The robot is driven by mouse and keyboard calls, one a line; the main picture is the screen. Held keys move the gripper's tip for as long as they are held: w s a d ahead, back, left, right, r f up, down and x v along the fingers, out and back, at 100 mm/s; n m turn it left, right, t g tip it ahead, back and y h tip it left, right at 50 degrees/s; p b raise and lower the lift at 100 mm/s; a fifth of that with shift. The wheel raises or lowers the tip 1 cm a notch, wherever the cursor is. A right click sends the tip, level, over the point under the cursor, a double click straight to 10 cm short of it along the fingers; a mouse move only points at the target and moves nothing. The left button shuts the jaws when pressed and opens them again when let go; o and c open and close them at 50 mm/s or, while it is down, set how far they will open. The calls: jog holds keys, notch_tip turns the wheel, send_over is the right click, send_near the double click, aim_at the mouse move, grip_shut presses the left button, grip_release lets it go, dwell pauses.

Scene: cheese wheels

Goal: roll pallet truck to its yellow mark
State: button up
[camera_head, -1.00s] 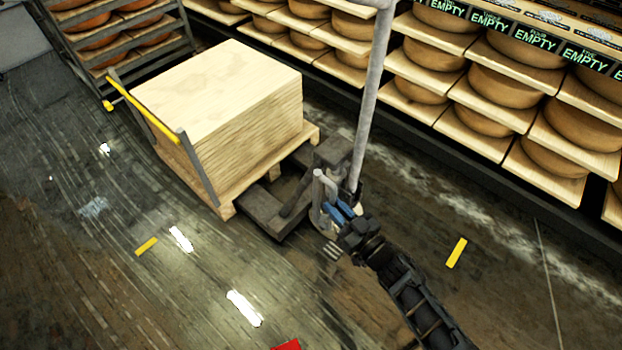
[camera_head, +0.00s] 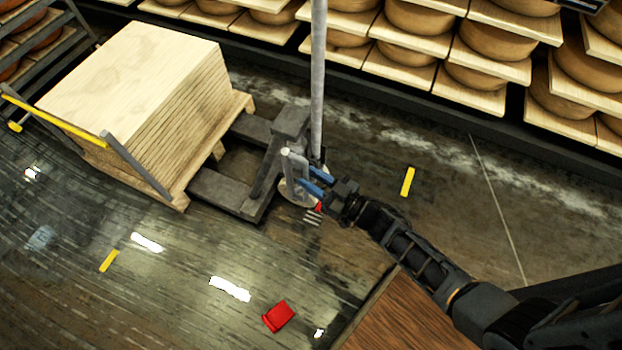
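The grey pallet truck (camera_head: 265,175) stands mid-left, its tall pale pole (camera_head: 318,85) upright and its forks pointing left toward the wooden pallet (camera_head: 235,108). The fork ends are hidden by the pallet and its load. My gripper (camera_head: 314,182) has blue fingers at the short post by the pole base and appears shut on the truck there; the contact is partly hidden. A yellow mark (camera_head: 407,181) lies on the floor right of the truck. Another yellow mark (camera_head: 109,260) lies at the lower left. The frames do not show which belongs to the truck.
A stack of pale boards (camera_head: 135,75) sits on the pallet, beside a yellow-barred frame (camera_head: 55,122). Cheese shelves (camera_head: 440,75) line the back. A red object (camera_head: 278,316) lies on the floor. A brown wooden surface (camera_head: 385,320) is at the bottom.

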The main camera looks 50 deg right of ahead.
jog(key=shift+o, duration=1)
jog(key=s, duration=0.7)
jog(key=shift+s+d, duration=0.4)
jog(key=shift+d, duration=0.05)
jog(key=s+a+r+g+p, duration=0.1)
jog(key=s+r, duration=0.5)
jog(key=r, duration=0.6)
jog(key=s+a+r+g+h+p, duration=0.1)
jog(key=s+a+r+p, duration=0.2)
jog(key=r, duration=0.9)
jog(key=s+a+r+m+g+p, duration=0.1)
jog(key=s+a+r+p, duration=0.1)
jog(key=s+a+r, duration=0.3)
jog(key=s+r, duration=0.4)
jog(key=r, duration=0.3)
jog(key=shift+s+h, duration=0.25)
jog(key=shift+h, duration=0.15)
